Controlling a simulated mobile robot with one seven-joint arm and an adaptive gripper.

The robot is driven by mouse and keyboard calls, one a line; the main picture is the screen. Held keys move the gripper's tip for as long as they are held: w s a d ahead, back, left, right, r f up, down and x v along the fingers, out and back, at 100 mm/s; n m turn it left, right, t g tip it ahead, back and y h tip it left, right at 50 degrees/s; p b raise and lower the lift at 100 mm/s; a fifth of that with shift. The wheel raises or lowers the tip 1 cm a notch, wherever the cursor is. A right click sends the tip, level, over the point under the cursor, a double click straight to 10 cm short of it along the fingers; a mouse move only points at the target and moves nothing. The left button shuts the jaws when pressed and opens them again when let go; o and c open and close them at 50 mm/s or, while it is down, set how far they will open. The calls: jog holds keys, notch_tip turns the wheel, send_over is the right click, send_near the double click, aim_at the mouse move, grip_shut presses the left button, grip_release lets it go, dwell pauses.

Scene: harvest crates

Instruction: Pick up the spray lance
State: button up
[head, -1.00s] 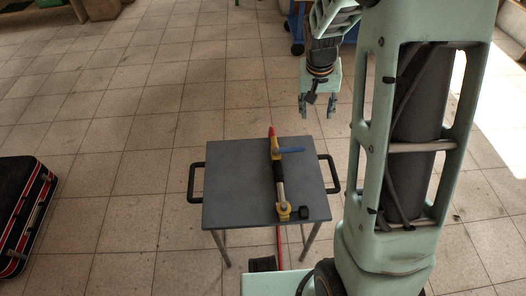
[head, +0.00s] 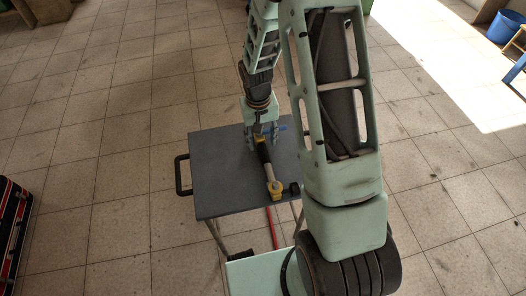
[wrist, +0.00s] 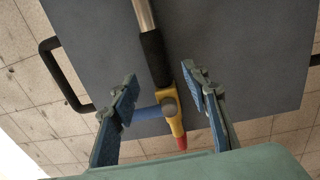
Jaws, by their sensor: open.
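The spray lance (head: 268,168) lies on the grey table (head: 222,185). It has a yellow fitting at its near end, a metal tube, a black grip, a blue lever and a red tip. In the wrist view the lance (wrist: 155,60) runs from the top down between the fingers. My gripper (head: 262,135) is over the far half of the table, at the lance's yellow and blue part. In the wrist view my gripper (wrist: 163,95) is open, one finger on each side of the yellow body. I cannot tell its exact height. The red tip is hidden in the head view.
The table has black side handles; the left one (head: 181,175) shows. A black case with red trim (head: 12,225) stands on the floor at the left edge. A blue bucket (head: 503,28) is far off at the upper right.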

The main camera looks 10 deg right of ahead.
aim_at(263, 148)
jog(key=f, duration=0.2)
jog(key=f+b, duration=0.1)
jog(key=f, duration=0.2)
jog(key=shift+w+d, duration=0.15)
jog(key=shift+d, duration=0.05)
jog(key=shift+r, duration=0.1)
grip_shut()
